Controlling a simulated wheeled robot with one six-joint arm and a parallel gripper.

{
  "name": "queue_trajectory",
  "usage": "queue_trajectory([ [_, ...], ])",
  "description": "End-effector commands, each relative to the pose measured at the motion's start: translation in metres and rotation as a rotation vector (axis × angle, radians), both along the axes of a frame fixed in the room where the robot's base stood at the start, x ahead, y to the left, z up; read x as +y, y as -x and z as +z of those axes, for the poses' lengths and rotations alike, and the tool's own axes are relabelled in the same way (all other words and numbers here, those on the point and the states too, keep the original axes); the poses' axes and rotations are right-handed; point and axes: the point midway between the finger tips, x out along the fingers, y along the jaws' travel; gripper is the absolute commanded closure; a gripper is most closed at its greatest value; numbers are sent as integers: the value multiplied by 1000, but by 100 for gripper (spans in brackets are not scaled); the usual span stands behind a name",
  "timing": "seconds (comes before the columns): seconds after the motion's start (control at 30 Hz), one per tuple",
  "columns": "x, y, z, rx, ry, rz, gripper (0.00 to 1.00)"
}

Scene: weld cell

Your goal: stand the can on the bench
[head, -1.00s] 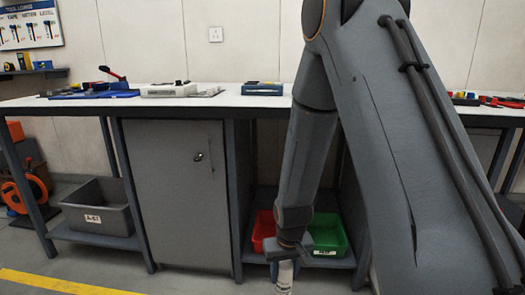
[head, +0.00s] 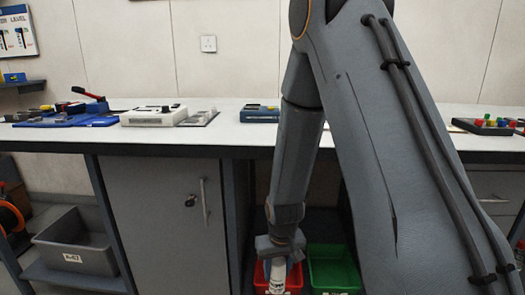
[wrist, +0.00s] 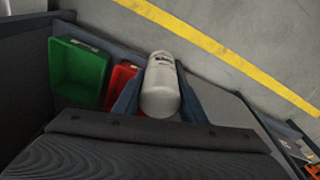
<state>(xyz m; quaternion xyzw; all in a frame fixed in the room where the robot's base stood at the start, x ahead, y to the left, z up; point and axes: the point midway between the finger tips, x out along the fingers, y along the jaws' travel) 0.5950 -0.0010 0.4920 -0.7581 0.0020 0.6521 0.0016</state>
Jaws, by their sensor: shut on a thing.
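The can (wrist: 160,88) is a pale grey-white cylinder with a small dark label. My gripper (wrist: 158,100) is shut on it, with one finger on each side. In the head view the can (head: 277,274) hangs below my gripper (head: 278,262), lower than the bench top and in front of the red bin. The bench (head: 160,142) has a light top with a dark front edge. Its far end behind my arm is hidden.
A red bin (head: 293,280) and a green bin (head: 333,272) stand on the low shelf. On the bench top lie a blue tray with tools (head: 75,118), a white device (head: 153,117) and a blue box (head: 259,114). Bare top shows along the front edge.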

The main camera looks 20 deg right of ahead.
Motion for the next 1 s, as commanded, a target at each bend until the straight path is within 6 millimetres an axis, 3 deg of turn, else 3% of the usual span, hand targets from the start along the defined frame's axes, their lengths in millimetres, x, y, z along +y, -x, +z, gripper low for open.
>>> queue_trajectory([
  [0.03,0,5,20,0,0,0,89],
  [1.0,4,57,234,0,-2,-28,89],
])
